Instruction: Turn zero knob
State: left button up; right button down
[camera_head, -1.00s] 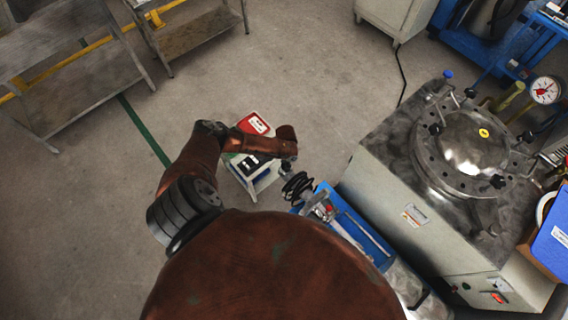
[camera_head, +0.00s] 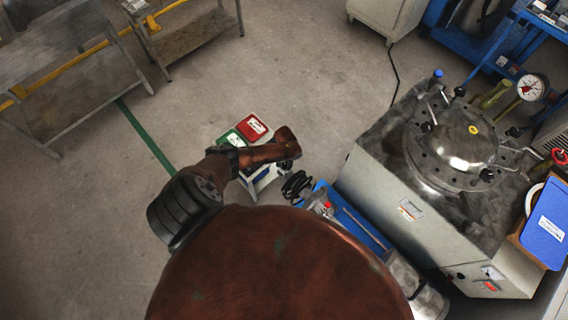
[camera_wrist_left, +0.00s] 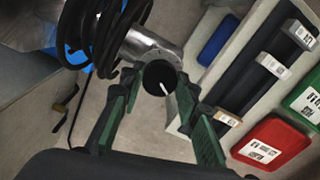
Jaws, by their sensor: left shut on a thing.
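In the left wrist view, a dark round knob (camera_wrist_left: 158,77) with a white mark sits on the end of a silver metal cylinder (camera_wrist_left: 148,47). The green-padded fingers of my left gripper (camera_wrist_left: 157,84) stand on both sides of the knob and are shut on it. In the head view my left arm reaches in from the left, and its wrist hides most of the gripper. The metal instrument (camera_head: 318,203) and its black coiled hose (camera_head: 297,185) show just below the wrist. My right gripper is in neither view.
A small stand with a red bin (camera_head: 252,127) and a green bin (camera_head: 231,138) is close beside my left arm. A blue tray (camera_head: 360,226) lies at the instrument. A big machine with a round metal lid (camera_head: 459,139) stands to the right. Open floor lies beyond.

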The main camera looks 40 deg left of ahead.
aim_at(284, 164)
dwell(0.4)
pick_arm(q)
jog(key=o, duration=1.2)
jog(key=shift+c, duration=0.2)
notch_tip(284, 164, up, 12)
